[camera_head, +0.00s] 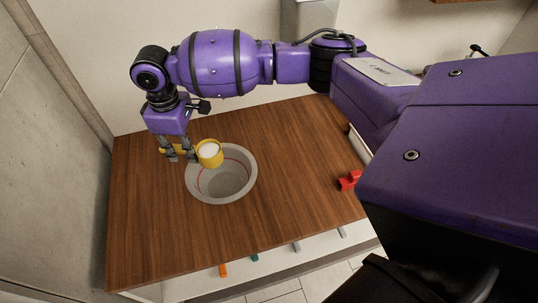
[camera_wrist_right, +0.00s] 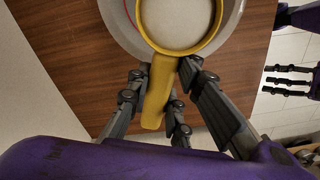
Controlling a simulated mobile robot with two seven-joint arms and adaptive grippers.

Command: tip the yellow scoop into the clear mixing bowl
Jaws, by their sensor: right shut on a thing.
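The yellow scoop (camera_head: 209,161) is above the far rim of the bowl, its cup roughly upright with pale white contents. In the right wrist view the scoop (camera_wrist_right: 160,85) has its handle between my fingers. My right gripper (camera_head: 178,153) is shut on that handle, left of the cup. The clear mixing bowl (camera_head: 226,194) looks greyish with a red line inside and stands on the wooden counter; the scoop hides part of its far side. My left gripper (camera_wrist_right: 288,80) shows at the right of the right wrist view, its fingers spread and empty.
The wooden counter (camera_head: 290,150) is mostly clear around the bowl. A small red object (camera_head: 349,180) lies near its right edge. A wall stands close behind, and drawers with coloured handles are below the front edge.

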